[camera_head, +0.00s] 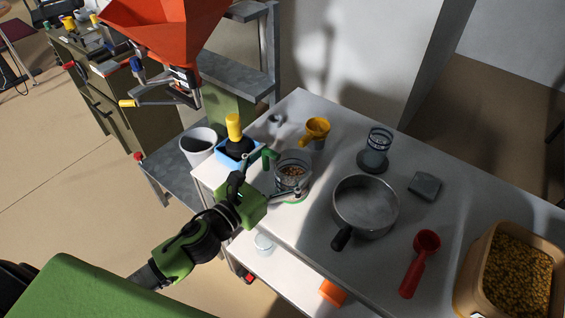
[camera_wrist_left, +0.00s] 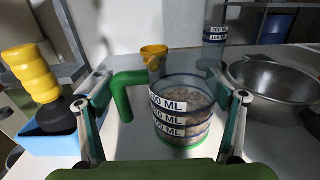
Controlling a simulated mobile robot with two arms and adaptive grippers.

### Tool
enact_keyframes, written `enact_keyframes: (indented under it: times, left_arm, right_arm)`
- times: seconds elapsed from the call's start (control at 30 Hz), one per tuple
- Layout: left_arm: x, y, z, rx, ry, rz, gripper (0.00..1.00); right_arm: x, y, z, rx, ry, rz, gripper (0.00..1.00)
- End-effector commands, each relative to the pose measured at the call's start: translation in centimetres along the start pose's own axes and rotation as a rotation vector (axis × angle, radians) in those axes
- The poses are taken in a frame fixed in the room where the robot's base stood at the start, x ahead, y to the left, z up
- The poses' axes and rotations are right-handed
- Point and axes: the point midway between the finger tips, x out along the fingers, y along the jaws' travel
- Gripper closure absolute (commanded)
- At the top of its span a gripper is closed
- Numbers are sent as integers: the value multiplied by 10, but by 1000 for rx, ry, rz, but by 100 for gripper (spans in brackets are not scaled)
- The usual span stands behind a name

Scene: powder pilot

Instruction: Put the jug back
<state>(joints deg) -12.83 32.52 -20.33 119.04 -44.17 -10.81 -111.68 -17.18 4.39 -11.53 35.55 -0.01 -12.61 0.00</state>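The jug (camera_head: 292,168) is clear with a green handle and ML markings, and it holds brown pellets. It stands upright near the left end of the white table (camera_head: 300,112). In the left wrist view the jug (camera_wrist_left: 183,118) has its green handle on the left side. My left gripper (camera_head: 272,176) is open, with one finger on each side of the jug and its handle. In the left wrist view gaps show between the fingers and the jug, so I see no grip. My right gripper is not in view.
A metal pot (camera_head: 366,205) stands right of the jug. A yellow cup (camera_head: 316,129) and a clear beaker (camera_head: 378,143) stand behind. A blue tray (camera_head: 226,154) with a yellow-topped item is left. A red scoop (camera_head: 420,262), grey block (camera_head: 424,186) and pellet crate (camera_head: 474,262) lie right.

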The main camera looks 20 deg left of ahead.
Motion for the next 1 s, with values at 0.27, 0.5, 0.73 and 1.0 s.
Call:
enact_keyframes:
  times: [0.27, 0.5, 0.73, 1.0]
  left_arm:
    - [0, 0, 0, -1, 0, 0, 0]
    - [-9, 0, 0, -1, 1, 0, 0]
    - [-44, -1, -2, -2, 3, 0, 0]
    - [-84, 0, -1, -3, 3, 1, 0]
  right_arm:
    - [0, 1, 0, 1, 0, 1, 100]
    - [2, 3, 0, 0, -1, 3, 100]
    - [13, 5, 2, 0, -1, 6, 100]
    - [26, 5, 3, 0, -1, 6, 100]
